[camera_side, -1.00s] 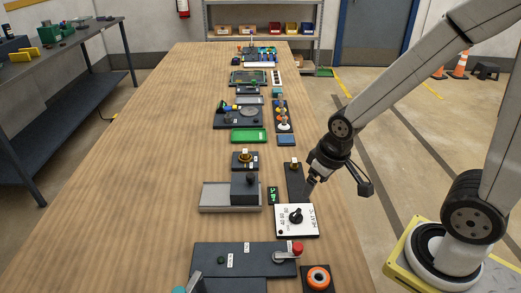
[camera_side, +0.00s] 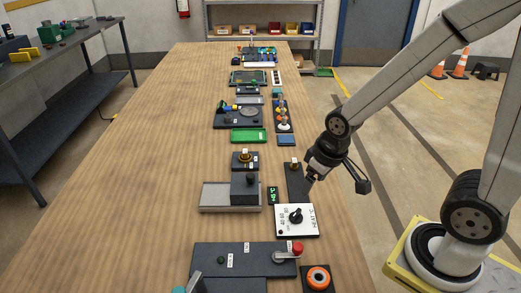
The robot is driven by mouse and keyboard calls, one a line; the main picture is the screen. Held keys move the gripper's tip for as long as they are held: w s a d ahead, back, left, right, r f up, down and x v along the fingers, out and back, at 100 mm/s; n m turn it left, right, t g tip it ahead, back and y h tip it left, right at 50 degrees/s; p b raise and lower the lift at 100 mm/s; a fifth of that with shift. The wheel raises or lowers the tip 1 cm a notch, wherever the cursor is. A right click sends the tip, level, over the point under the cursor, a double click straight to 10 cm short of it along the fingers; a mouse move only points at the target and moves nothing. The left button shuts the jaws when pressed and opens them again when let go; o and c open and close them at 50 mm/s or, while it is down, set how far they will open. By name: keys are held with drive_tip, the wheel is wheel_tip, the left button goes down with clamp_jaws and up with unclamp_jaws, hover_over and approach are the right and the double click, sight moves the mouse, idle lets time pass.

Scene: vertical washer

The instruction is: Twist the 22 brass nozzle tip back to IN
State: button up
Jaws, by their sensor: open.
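A brass-coloured fitting (camera_side: 245,156) stands on a dark block near the middle of the bench. A second, smaller brass-coloured piece (camera_side: 294,162) stands at the far end of a narrow dark plate to its right. White labels sit by both, but the print is too small to read, so I cannot tell which is number 22 or where IN is marked. My gripper (camera_side: 309,179) is open and points down beside the right edge of the narrow plate, nearer the camera than the small brass piece and apart from it. The fingertips are small and partly lost against the dark plate.
A white panel with a black knob (camera_side: 296,216) lies just nearer the camera. A grey tray with a dark block (camera_side: 215,197) is to the left. A red knob (camera_side: 297,248) and an orange ring (camera_side: 318,277) are in front.

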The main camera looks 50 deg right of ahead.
drive_tip(key=w+d+n+y, duration=0.1)
drive_tip(key=w+d+n, duration=0.1)
drive_tip(key=w, duration=0.6)
drive_tip(key=w+d+n, duration=0.2)
drive_tip(key=w, duration=0.5)
drive_tip(key=n+y, duration=0.2)
drive_tip(key=n, duration=0.3)
approach(245, 151)
drive_tip(key=shift+a+f+t, duration=0.1)
drive_tip(key=shift+f+t, duration=0.2)
drive_tip(key=shift+f, duration=0.55)
drive_tip(key=shift+f, duration=0.15)
drive_tip(key=shift+x, duration=3.75)
drive_tip(key=shift+a, duration=0.15)
clamp_jaws()
drive_tip(key=shift+m, duration=0.3)
